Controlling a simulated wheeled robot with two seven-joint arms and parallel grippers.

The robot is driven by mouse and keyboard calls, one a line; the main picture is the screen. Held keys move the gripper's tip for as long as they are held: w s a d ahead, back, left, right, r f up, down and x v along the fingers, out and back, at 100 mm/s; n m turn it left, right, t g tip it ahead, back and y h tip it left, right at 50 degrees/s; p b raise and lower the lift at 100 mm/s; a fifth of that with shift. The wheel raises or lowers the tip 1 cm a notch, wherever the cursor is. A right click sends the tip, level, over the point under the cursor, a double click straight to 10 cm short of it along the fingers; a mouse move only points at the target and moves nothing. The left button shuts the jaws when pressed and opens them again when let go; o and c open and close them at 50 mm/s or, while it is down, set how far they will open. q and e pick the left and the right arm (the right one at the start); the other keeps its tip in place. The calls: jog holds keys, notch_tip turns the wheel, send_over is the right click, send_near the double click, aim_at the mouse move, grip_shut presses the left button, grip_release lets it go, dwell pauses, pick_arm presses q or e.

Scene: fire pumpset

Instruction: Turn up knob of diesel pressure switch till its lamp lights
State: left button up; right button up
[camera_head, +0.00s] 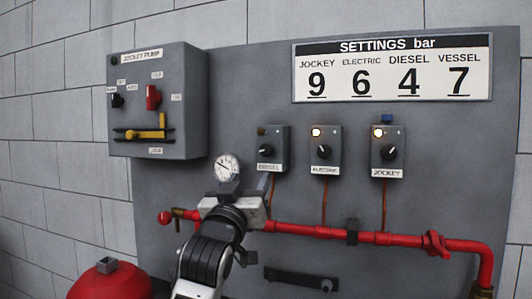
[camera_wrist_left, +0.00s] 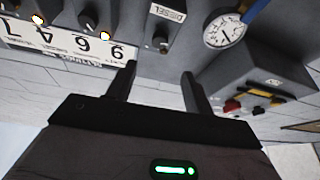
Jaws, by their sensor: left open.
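The diesel pressure switch (camera_head: 279,137) is a small grey box on the panel, leftmost of three. Its black knob (camera_head: 266,150) has a white pointer, and its lamp (camera_head: 262,131) looks dark. In the left wrist view, which is upside down, the diesel knob (camera_wrist_left: 161,41) shows just beyond the fingertips, below its DIESEL label (camera_wrist_left: 168,13). My left gripper (camera_head: 249,186) is open and empty, a little below the diesel box in the head view. Its two fingers (camera_wrist_left: 158,72) are apart and touch nothing visible. My right gripper is not in view.
The electric switch (camera_head: 322,136) and jockey switch (camera_head: 390,136) have lit lamps. A gauge (camera_head: 227,167) is left of the diesel box. A red pipe (camera_head: 330,234) runs below. The jockey pump box (camera_head: 186,90) juts out at left. The settings sign (camera_head: 392,68) reads diesel 4.

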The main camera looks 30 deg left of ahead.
aim_at(265, 151)
pick_arm(q)
jog(key=p+x, duration=0.2)
jog(key=x, duration=0.9)
jog(key=shift+w+r+p, duration=0.2)
jog(key=shift+w+p, duration=0.15)
jog(key=shift+p, duration=0.05)
jog(key=shift+w+a+r, duration=0.15)
jog(key=shift+w+a, duration=0.05)
jog(key=shift+w, duration=0.35)
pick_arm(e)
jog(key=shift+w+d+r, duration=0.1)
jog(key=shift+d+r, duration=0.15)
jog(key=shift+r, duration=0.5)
pick_arm(q)
jog(key=c, duration=1)
jog(key=shift+o, duration=0.2)
jog(key=shift+m+h+p, duration=0.4)
jog(key=shift+m+p, duration=0.2)
jog(key=shift+m, duration=0.2)
jog(key=o, duration=1)
jog(key=shift+c, duration=0.2)
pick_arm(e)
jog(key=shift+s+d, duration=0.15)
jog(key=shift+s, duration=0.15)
